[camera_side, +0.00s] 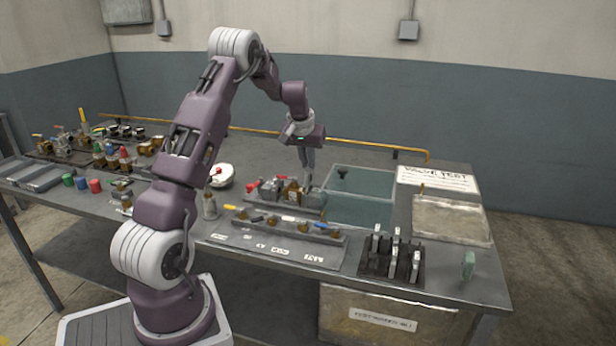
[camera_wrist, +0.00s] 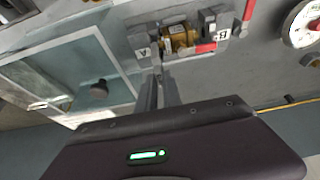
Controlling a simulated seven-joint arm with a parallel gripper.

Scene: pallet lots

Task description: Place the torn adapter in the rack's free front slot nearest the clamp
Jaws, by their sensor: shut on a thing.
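My gripper (camera_side: 309,182) is low over the bench, its fingers close together at the end of a grey clamp fixture (camera_side: 268,190). In the wrist view the fingertips (camera_wrist: 158,78) meet a grey piece beside the block marked A (camera_wrist: 143,52). They are shut on this piece; it is mostly hidden, and I cannot tell a tear or whether it is the adapter. A brass valve (camera_wrist: 179,39) sits in the clamp between the grey blocks. The black rack (camera_side: 375,265) stands at the front right of the bench, holding several upright grey and white pieces; its free slots are hard to make out.
A clear-walled water tank (camera_side: 362,170) is right of the gripper, with a metal tray (camera_side: 450,222) beyond. A strip with valves (camera_side: 285,227) lies in front of the clamp. A green piece (camera_side: 468,264) stands right of the rack. A round gauge (camera_wrist: 303,24) is near the clamp.

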